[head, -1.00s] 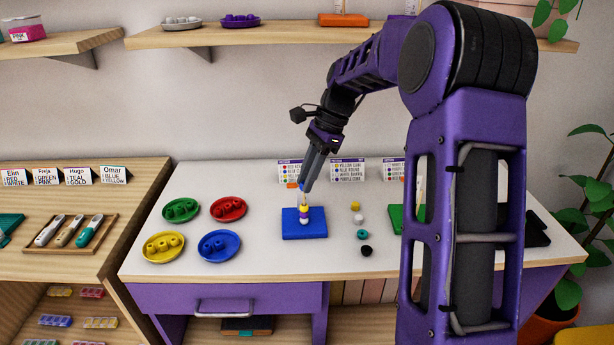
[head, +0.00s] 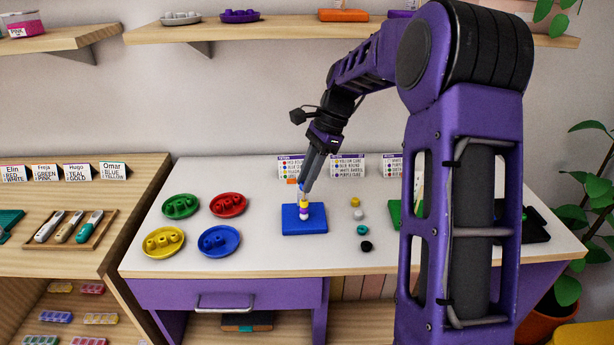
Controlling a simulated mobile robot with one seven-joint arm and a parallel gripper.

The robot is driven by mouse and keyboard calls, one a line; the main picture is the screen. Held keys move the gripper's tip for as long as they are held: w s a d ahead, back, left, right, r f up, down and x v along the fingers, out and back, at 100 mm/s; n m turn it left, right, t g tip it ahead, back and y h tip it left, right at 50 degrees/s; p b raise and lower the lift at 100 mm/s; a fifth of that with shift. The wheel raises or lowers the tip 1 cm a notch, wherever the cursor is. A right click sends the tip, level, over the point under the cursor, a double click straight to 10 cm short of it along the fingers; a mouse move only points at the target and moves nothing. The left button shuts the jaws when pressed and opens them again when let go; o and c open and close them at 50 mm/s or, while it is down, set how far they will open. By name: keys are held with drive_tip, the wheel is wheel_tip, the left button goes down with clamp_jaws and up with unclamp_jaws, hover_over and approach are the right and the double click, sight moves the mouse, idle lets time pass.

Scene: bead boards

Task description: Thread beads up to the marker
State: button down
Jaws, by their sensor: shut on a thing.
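The blue bead board (head: 291,228) lies on the white worktop with an upright peg. On the peg sit a yellow bead (head: 304,204), a purple bead (head: 305,211) and a pale bead (head: 304,217) at the bottom. My gripper (head: 304,190) points down above the peg, shut on a small blue bead (head: 301,187). The bead is near the peg's top, above the yellow bead; the fingers partly hide it, and I cannot tell whether the peg is inside it. I cannot make out the marker. Pattern cards (head: 347,166) stand behind the board.
Loose yellow (head: 355,202), white (head: 359,215), teal (head: 362,230) and black (head: 366,246) beads lie right of the board. Green (head: 180,205), red (head: 229,204), yellow (head: 162,242) and blue (head: 219,241) dishes stand left. A green board (head: 395,212) is partly behind my arm.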

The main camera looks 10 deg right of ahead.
drive_tip(key=shift+f, duration=0.3)
drive_tip(key=shift+f+b, duration=0.3)
drive_tip(key=shift+f, duration=0.4)
drive_tip(key=c, duration=0.6)
unclamp_jaws()
drive_tip(key=p+v, duration=0.3)
drive_tip(key=v, duration=1.4)
drive_tip(key=shift+r, duration=0.2)
